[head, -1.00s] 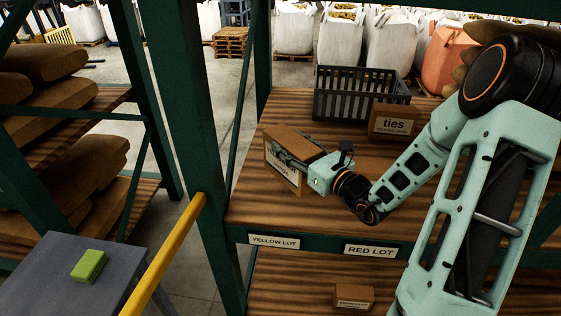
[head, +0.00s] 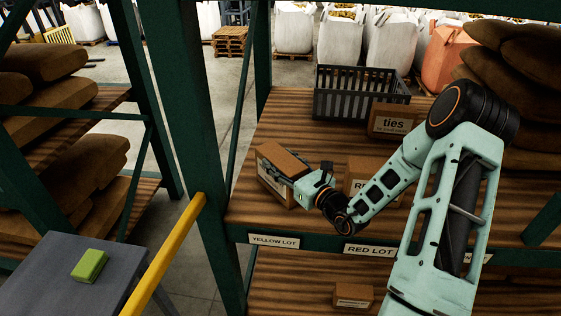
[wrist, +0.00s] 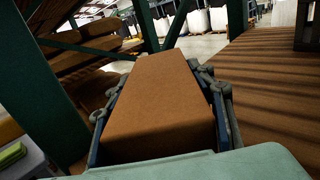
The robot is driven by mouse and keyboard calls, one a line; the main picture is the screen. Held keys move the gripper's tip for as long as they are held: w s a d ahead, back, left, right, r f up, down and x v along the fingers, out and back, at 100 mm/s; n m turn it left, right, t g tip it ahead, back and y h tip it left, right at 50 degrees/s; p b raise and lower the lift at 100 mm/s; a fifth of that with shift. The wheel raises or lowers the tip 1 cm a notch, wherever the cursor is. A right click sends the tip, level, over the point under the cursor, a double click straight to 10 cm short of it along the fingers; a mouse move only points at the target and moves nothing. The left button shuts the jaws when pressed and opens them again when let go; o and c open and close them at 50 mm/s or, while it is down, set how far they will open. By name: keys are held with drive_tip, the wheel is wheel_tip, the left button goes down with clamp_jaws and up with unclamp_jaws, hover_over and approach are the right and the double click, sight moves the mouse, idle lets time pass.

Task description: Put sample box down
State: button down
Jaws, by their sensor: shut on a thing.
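The sample box, a brown carton (head: 284,158) with a pale label on its front, is at the left part of the wooden shelf in the head view. It looks tilted, and I cannot tell whether it touches the shelf. My gripper (head: 281,172) is shut on it, with one finger along each long side; the label is mostly hidden by a finger. In the wrist view the box (wrist: 160,100) fills the middle between the two fingers (wrist: 162,78). The yellow lot label (head: 273,240) is on the shelf edge below the box, and the red lot label (head: 369,251) is to its right.
A carton (head: 361,172) with a partly hidden label stands behind my forearm. A "ties" carton (head: 391,121) and a dark crate (head: 345,98) stand farther back. A green post (head: 205,150) and yellow rail (head: 165,255) are on the left. Shelf surface around the held box is clear.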

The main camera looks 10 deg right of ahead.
sight(299, 176)
idle(0.3)
drive_tip(key=shift+f, duration=0.1)
drive_tip(key=c, duration=0.9)
unclamp_jaws()
drive_tip(key=shift+s+d, duration=0.2)
drive_tip(key=shift+s, duration=0.2)
drive_tip(key=b+v, duration=0.2)
drive_tip(key=v, duration=0.9)
drive_tip(key=shift+s, duration=0.15)
